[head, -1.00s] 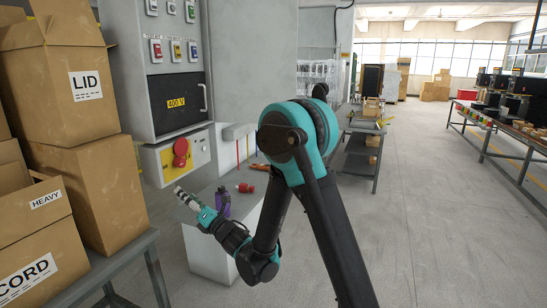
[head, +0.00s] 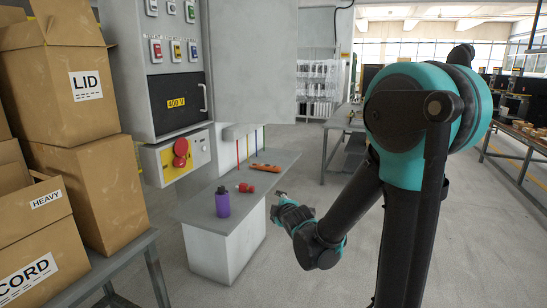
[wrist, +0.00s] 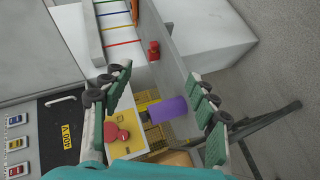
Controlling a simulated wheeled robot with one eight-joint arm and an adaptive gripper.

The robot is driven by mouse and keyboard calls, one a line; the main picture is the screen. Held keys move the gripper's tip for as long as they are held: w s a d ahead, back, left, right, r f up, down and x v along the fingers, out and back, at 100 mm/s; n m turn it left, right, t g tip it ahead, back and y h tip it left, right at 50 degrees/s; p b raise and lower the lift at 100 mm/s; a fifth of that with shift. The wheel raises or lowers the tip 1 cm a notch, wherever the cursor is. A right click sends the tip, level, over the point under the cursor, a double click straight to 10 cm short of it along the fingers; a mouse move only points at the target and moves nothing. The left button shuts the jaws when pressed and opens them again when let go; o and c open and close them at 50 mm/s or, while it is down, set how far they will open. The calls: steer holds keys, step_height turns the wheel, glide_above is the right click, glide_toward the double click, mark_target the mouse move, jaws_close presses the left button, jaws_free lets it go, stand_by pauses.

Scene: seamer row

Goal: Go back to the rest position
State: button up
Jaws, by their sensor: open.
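My gripper (wrist: 157,110) is open and empty in the wrist view, its two fingers spread wide with nothing between them in contact. In the head view my gripper (head: 282,196) is at the right end of the grey bench (head: 200,212), apart from the things on it, with its fingers partly hidden. A purple bottle (head: 222,202) stands upright on the bench; it also shows in the wrist view (wrist: 167,110), beyond the fingers.
A red object (head: 245,188) and an orange tool (head: 265,167) lie on the bench. An electrical cabinet (head: 175,65) with a red emergency knob (head: 181,152) stands behind. Cardboard boxes (head: 95,190) fill the left. Floor at centre right is free.

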steer(key=s+d+f+m+g+h, duration=0.35)
steer(key=s+d+f+m, duration=0.25)
steer(key=s+d+m, duration=0.55)
steer(key=s+d+f+m+g, duration=0.2)
steer(key=s+d+f, duration=0.1)
steer(key=s, duration=0.4)
steer(key=s+d+f+m+g, duration=0.3)
steer(key=s, duration=0.4)
steer(key=shift+s+d+f+m+g, duration=0.2)
steer(key=shift+s+m+g, duration=0.1)
steer(key=shift+m+g, duration=0.05)
